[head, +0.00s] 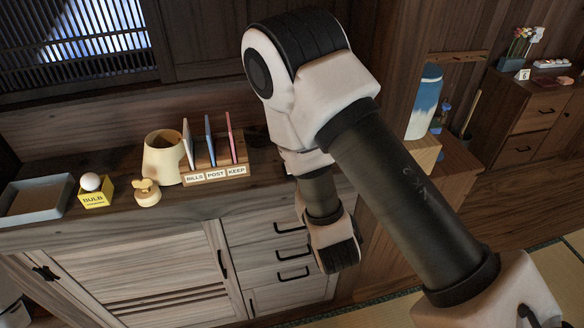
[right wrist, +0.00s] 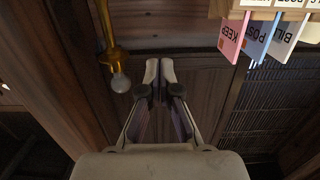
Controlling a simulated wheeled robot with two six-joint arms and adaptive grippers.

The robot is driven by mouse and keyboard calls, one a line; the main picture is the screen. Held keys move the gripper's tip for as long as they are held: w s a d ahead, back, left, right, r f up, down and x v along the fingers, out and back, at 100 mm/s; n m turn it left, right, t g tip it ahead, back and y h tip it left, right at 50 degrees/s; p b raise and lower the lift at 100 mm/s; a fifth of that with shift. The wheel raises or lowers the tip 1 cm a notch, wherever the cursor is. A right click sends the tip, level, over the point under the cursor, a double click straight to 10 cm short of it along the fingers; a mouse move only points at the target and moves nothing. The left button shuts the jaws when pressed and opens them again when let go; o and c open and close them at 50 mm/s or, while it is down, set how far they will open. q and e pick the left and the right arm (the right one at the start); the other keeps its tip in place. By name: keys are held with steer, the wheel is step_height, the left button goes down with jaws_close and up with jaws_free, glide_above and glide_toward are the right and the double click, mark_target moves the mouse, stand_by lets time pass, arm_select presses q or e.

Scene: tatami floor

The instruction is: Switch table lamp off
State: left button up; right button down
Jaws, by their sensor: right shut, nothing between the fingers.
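A brass lamp stem (right wrist: 108,35) with a bare bulb (right wrist: 120,82) shows in the right wrist view, left of my right gripper (right wrist: 159,68). The bulb looks pale grey, and I cannot tell whether it is lit. My right gripper is shut and empty, its fingertips apart from the bulb. In the head view my right arm covers the middle, and the lamp stem and gripper are not visible there. A cream shade-like piece (head: 162,160) stands on the cabinet top, with a small yellowish knobbed piece (head: 147,194) in front of it. My left gripper is not in view.
The cabinet top (head: 115,218) holds a grey tray (head: 34,201), a yellow BULB box (head: 96,198) with a round white bulb, and a letter rack (head: 215,175) with several cards. A blue-and-white vase (head: 425,103) stands to the right, behind my arm.

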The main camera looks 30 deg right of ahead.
steer(key=b+x, duration=0.4)
steer(key=x, duration=0.5)
step_height(320, 180, down, 3)
steer(key=shift+f, duration=0.1)
steer(key=shift+w+f, duration=0.1)
steer(key=shift+f, duration=0.35)
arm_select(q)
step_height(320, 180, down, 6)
